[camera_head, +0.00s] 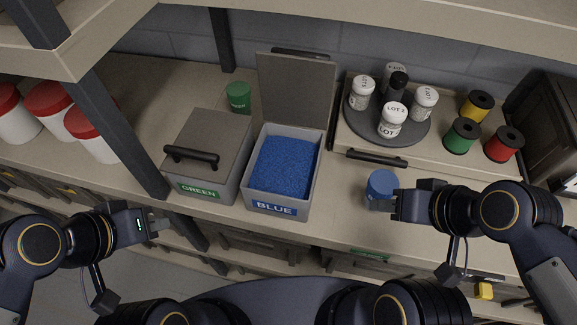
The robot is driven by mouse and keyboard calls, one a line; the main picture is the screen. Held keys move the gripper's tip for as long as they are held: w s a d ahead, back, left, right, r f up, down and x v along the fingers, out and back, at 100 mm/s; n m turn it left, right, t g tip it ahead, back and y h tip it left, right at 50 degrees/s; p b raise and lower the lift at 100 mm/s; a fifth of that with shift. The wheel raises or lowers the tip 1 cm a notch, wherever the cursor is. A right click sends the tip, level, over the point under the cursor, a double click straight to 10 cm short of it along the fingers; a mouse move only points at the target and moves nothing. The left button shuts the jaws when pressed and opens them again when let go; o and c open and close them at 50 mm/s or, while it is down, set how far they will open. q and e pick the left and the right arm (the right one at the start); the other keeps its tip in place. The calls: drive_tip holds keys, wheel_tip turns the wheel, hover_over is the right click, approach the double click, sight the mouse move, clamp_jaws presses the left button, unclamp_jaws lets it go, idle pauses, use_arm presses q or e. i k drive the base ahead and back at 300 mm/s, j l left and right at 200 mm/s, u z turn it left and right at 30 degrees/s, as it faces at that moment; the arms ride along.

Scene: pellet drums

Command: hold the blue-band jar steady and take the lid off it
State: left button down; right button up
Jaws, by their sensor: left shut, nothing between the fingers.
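The blue-band jar (381,184) stands near the front edge of the bench, right of the blue bin, with a blue lid on top. My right gripper (381,204) is at the jar's lower front right, its fingers reaching against the jar's body below the lid. The hand and the small size hide whether the fingers are closed on it. My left gripper (158,224) is shut and empty, at the far left in front of the bench edge, well away from the jar.
A blue-pellet bin (262,213) stands open, with a closed green-labelled bin (199,194) beside it. A turntable (360,123) with several small jars and several spools (462,136) sit behind the jar. A dark post (118,130) rises at left.

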sight(367, 197)
drive_tip(key=l+z, duration=0.1)
drive_tip(key=z, duration=1)
